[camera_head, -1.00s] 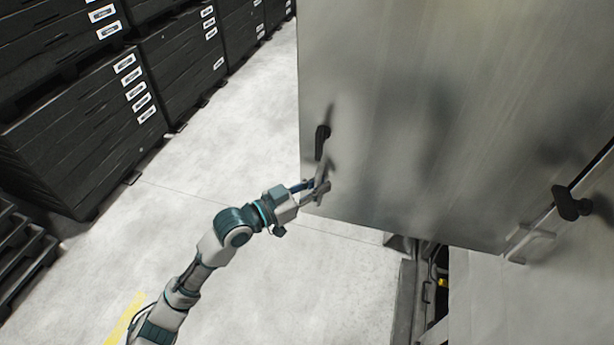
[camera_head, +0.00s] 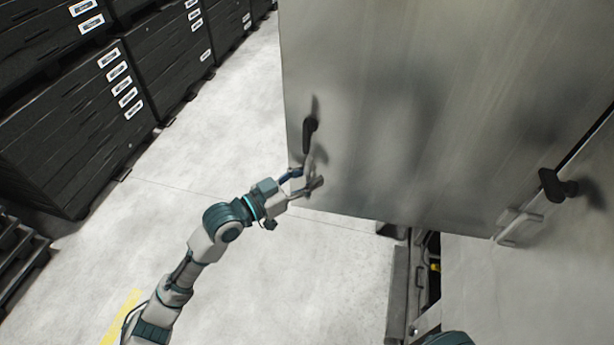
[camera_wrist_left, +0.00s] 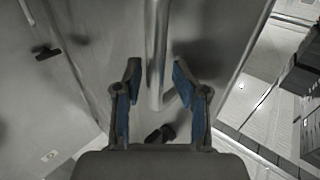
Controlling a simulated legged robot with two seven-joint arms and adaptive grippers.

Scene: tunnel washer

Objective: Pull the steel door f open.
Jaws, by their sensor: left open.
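The steel door f (camera_head: 400,130) is a large grey brushed panel filling the upper right of the head view. Near its left edge are a black latch (camera_head: 309,135) and, just below, a metal bar handle (camera_head: 308,163). My left gripper (camera_head: 307,178) is open at this handle. In the left wrist view the bar handle (camera_wrist_left: 157,45) runs between the two blue-padded fingers of the open gripper (camera_wrist_left: 156,80), with no clear grip on it. The black latch (camera_wrist_left: 161,133) shows beneath, between the fingers. My right gripper is out of view.
A neighbouring steel panel with a black latch (camera_head: 556,186) and a handle (camera_head: 518,228) stands at the right. Below the door, a dark opening (camera_head: 428,265) shows machine parts. Stacked black crates (camera_head: 75,125) line the left. The pale floor (camera_head: 215,130) between is clear.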

